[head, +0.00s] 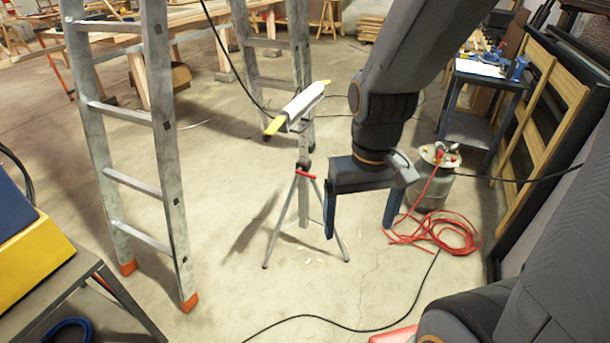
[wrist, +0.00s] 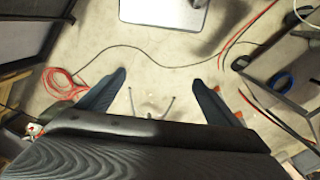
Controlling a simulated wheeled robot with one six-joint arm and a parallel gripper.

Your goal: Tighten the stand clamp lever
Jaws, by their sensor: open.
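The stand (head: 304,150) is a grey tripod with a white roller (head: 302,100) with yellow ends on top. The red clamp lever (head: 305,174) sits on its post, just above where the legs spread. My gripper (head: 360,222) hangs to the right of the stand in the head view, fingers pointing down. It is open and empty, apart from the lever in the picture. In the wrist view, my gripper (wrist: 160,82) has its two fingers spread wide. Thin stand legs (wrist: 133,102) show between them; the lever cannot be made out there.
A ladder (head: 165,150) stands left of the stand. A gas cylinder (head: 436,178) and coiled red hose (head: 450,235) are to the right, near a small blue-grey table (head: 490,75). A black cable (head: 330,320) crosses the floor in front.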

